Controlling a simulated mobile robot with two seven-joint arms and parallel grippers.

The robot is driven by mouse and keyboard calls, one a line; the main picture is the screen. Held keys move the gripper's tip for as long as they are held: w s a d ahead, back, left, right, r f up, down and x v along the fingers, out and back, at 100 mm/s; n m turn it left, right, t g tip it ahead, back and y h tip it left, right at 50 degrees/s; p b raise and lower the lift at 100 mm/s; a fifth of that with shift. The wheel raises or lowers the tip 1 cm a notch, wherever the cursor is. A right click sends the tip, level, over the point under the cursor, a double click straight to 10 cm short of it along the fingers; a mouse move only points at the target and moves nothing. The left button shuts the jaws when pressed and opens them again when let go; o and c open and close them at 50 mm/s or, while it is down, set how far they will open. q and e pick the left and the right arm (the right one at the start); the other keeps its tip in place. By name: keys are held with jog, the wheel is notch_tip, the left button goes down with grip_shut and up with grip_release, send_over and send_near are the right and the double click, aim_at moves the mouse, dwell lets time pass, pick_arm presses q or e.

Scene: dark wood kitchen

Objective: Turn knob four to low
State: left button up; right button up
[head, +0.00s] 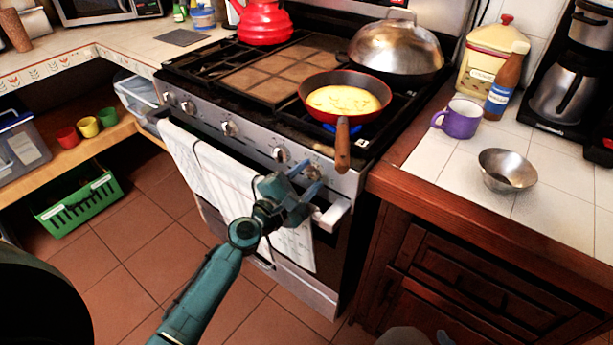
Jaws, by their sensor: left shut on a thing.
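The stove's front panel carries a row of several round silver knobs, with one (229,128) near the middle and another (280,154) left of my gripper. The rightmost knob (312,171) sits below the frying pan's handle. My left gripper (307,178) reaches up from below, with its blue fingers shut around this rightmost knob, partly hiding it. The knob's markings are too small to read. A red frying pan (318,84) with yellow food (343,100) stands on the front right burner. Blue flame shows under it. My right gripper is not in view.
The pan's wooden handle (342,148) juts over the panel close to my gripper. A towel (215,165) hangs on the oven door's handle. A domed lid (396,47) and red kettle (264,22) stand behind. A purple mug (459,119) and metal bowl (507,170) stand right.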

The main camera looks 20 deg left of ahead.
pick_arm(q)
jog(key=shift+n, duration=0.6)
jog(key=o, duration=1)
jog(key=shift+c, duration=0.2)
jog(key=b+v, duration=0.2)
jog(key=v, duration=1.1)
